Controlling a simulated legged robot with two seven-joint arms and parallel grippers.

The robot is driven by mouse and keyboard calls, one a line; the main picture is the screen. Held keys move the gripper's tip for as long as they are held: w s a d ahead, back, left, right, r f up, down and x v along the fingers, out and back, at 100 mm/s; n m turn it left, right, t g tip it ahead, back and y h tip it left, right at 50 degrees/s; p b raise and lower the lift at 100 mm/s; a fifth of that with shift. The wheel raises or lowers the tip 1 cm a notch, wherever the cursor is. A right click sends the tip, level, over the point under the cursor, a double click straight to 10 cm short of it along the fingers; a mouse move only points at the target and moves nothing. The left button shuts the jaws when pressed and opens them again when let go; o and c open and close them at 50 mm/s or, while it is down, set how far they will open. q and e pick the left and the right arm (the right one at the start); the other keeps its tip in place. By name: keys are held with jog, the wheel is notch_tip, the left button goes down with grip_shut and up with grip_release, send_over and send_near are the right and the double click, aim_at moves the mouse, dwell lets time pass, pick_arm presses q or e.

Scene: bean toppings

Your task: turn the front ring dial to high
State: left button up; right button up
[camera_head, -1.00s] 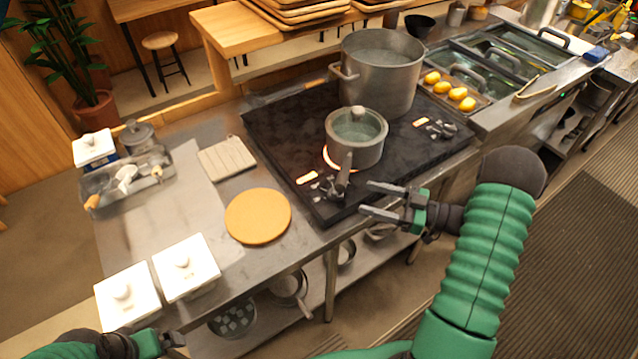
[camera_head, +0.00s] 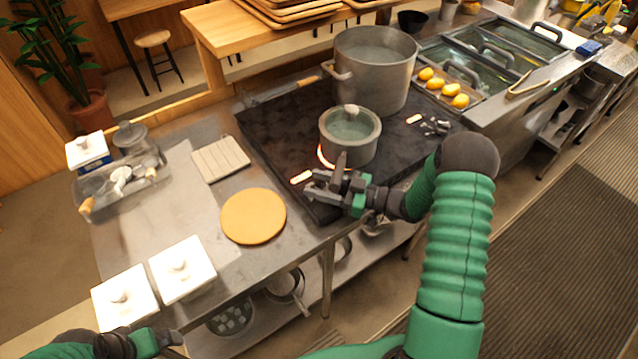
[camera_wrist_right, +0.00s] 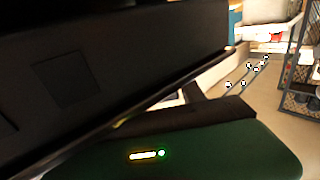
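The black cooktop (camera_head: 265,135) carries a glass-lidded saucepan (camera_head: 350,150) on a glowing front ring and a large pot (camera_head: 378,85) behind it. My right gripper (camera_head: 315,188) is at the cooktop's front left corner, where the front dials sit beside a lit panel (camera_head: 302,177). It covers the front dials, and I cannot tell whether it touches one or how far its fingers are apart. The right wrist view is mostly filled by dark and green gripper parts, with no dial visible. My left gripper (camera_head: 165,340) is at the lower left, away from the cooktop; its opening is unclear.
Left of the cooktop are a round wooden board (camera_head: 253,216), a ribbed pad (camera_head: 220,158) and white lidded containers (camera_head: 182,268). More dials (camera_head: 436,126) lie at the cooktop's right.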

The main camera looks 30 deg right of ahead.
jog(key=shift+d, duration=0.15)
jog(key=c, duration=0.5)
grip_shut()
jog(key=shift+r+m+t+h+p, duration=0.2)
jog(key=shift+m+t+h+p, duration=0.3)
jog(key=shift+m+t+h, duration=0.4)
jog(key=shift+w+d+f+m+t+h, duration=0.15)
jog(key=shift+m+t+h, duration=0.15)
jog(key=shift+h, duration=0.3)
jog(key=shift+w+d+m+t+h, duration=0.1)
jog(key=shift+m+t+h, duration=0.1)
jog(key=shift+m+h, duration=0.3)
jog(key=o, duration=0.9)
grip_release()
jog(key=shift+f, duration=0.1)
jog(key=b+v, duration=0.1)
jog(key=v, duration=1.6)
